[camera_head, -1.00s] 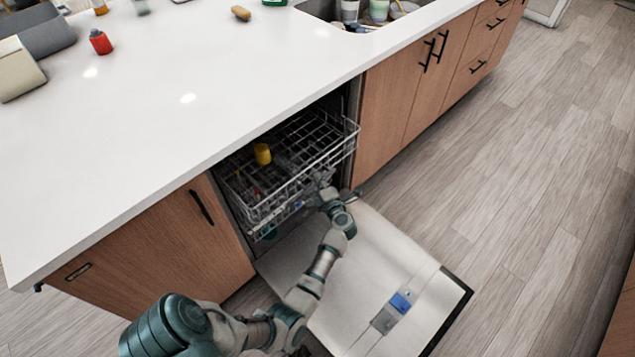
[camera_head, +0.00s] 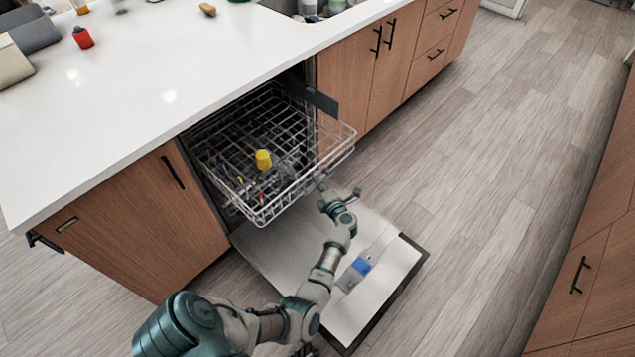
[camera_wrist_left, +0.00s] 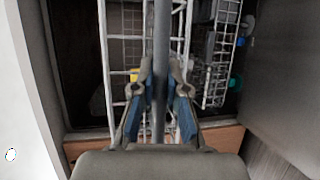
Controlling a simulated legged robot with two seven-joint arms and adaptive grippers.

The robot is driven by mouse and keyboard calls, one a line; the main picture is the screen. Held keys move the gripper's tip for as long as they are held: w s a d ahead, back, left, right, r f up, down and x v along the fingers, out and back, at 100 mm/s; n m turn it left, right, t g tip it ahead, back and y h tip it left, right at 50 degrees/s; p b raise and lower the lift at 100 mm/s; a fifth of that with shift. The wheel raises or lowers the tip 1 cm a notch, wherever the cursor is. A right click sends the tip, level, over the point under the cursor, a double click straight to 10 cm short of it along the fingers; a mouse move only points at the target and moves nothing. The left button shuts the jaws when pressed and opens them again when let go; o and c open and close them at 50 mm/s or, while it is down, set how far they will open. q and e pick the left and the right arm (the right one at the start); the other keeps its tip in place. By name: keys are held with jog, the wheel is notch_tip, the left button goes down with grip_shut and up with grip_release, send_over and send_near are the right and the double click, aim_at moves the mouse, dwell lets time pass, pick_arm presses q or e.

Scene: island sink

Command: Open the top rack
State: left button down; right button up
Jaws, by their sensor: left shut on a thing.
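The top rack (camera_head: 272,218) of the dishwasher is a wire basket pulled well out over the lowered door. A yellow cup (camera_head: 263,159) and several small coloured items lie in it. My left gripper (camera_head: 325,192) is at the rack's front right edge in the head view. In the left wrist view my left gripper (camera_wrist_left: 160,98) has its two fingers shut around a grey vertical bar of the rack (camera_wrist_left: 162,45). The yellow cup shows partly behind the fingers there. My right gripper is not in view.
The open dishwasher door (camera_head: 285,255) lies low beneath the rack, with a blue-and-grey detergent dispenser (camera_head: 361,266) on its inner face. The white countertop (camera_head: 120,110) overhangs at left. Wooden cabinets (camera_head: 345,85) flank the opening. The floor (camera_head: 470,180) to the right is clear.

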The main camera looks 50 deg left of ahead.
pick_arm(q)
jog(key=shift+s+d+f, duration=0.1)
jog(key=shift+d+f, duration=0.2)
jog(key=shift+d, duration=0.05)
jog(key=shift+d+r, duration=0.15)
jog(key=shift+d, duration=0.6)
jog(key=c, duration=1.6)
grip_release()
jog(key=shift+c, duration=0.2)
jog(key=shift+o, duration=1)
jog(key=shift+a, duration=0.2)
jog(key=v, duration=0.6)
jog(key=shift+d, duration=0.3)
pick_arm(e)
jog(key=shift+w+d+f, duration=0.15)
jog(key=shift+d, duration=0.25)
pick_arm(q)
jog(key=shift+s, duration=0.1)
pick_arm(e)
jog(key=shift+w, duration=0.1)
